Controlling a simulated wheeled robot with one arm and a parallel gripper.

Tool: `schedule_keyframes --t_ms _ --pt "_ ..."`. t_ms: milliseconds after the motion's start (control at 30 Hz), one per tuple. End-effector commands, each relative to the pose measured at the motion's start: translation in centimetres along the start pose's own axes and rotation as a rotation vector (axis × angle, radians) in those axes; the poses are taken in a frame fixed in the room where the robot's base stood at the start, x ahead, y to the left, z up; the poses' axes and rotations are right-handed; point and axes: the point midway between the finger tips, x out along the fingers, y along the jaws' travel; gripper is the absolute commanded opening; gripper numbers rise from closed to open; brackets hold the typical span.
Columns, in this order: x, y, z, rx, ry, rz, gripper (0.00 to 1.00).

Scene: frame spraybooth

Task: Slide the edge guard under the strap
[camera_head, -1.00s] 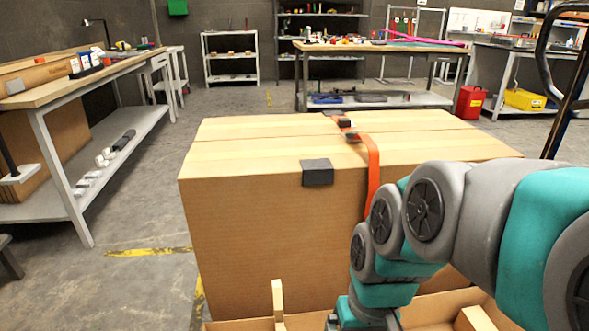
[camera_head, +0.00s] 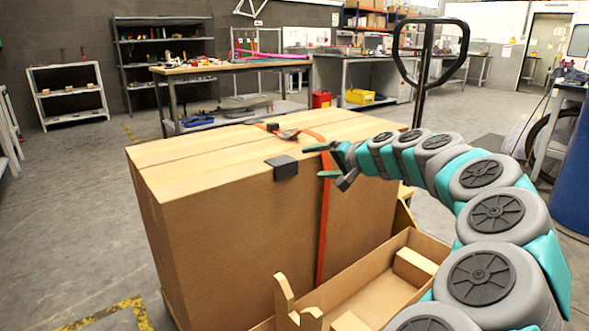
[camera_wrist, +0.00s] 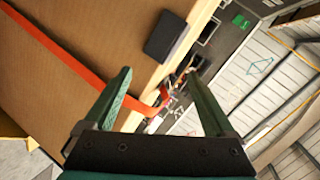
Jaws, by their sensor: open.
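The edge guard (camera_head: 282,167), a small dark grey angled piece, sits over the top front edge of a large cardboard box (camera_head: 230,250), left of and apart from the orange strap (camera_head: 322,230). The strap crosses the box top and runs down its front face. My gripper (camera_head: 313,162) is open and empty at the box's top front edge, by the strap, right of the guard. In the wrist view, the guard (camera_wrist: 166,38) lies beyond the fingertips, and the strap (camera_wrist: 65,58) passes near the left finger and between the fingers. Whether a finger touches the strap I cannot tell.
A dark buckle (camera_head: 288,134) lies on the strap on the box top. An open cardboard tray (camera_head: 360,292) with wooden blocks stands in front of the box. A pallet-jack handle (camera_head: 428,60) rises behind. The floor left of the box is clear.

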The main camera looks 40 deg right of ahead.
Motion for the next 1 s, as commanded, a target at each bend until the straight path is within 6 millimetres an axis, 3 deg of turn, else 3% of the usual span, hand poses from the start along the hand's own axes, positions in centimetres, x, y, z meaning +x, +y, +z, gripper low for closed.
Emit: schedule_keyframes --t_ms 600,1000 --pt "7.2 0.0 0.0 0.001 0.000 0.001 0.90" --pt "7.8 0.0 0.0 0.000 0.000 0.001 0.87"
